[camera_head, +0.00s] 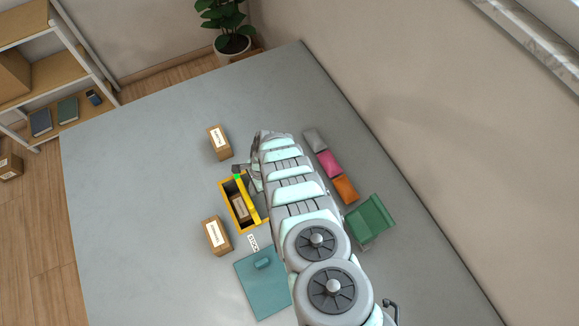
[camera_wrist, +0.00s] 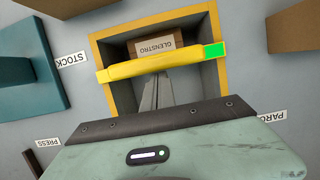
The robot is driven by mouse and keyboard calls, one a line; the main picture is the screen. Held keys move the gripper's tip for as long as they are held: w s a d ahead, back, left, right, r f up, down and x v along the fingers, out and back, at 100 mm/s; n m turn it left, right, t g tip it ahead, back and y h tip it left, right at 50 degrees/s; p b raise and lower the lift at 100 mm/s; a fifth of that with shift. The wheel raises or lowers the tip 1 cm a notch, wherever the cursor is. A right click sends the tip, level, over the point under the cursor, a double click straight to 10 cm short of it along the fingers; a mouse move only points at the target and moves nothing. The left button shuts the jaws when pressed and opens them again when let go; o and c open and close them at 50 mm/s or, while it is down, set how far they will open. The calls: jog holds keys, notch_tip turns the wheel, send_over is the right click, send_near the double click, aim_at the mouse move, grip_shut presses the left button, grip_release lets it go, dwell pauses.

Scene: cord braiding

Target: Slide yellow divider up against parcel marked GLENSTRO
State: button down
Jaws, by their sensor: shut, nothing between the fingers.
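The yellow divider (camera_wrist: 160,63) lies across the yellow open-topped box (camera_wrist: 99,75) in the wrist view, with a green patch on its right end. The divider also shows in the head view (camera_head: 248,198). The parcel marked GLENSTRO (camera_wrist: 153,45) is a brown box with a white label inside the yellow box, on the divider's far side; it also shows in the head view (camera_head: 239,208). The divider's bar overlaps it in view, so I cannot tell whether they touch. My gripper (camera_wrist: 159,82) is shut and empty, its fingers inside the box on the near side of the divider; contact is unclear.
Brown parcels stand on either side of the box, one above (camera_head: 219,142) and one below (camera_head: 216,236). A teal board with a handle (camera_head: 262,285) lies near the STOCK label. Grey, pink and orange packets (camera_head: 329,163) and a green tray (camera_head: 370,222) lie right of my arm. The table's left is clear.

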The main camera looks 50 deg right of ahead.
jog(key=shift+a, duration=0.15)
dwell(0.3)
notch_tip(320, 180, up, 8)
jog(key=p, duration=0.6)
jog(key=shift+p, duration=0.4)
jog(key=shift+w, duration=0.1)
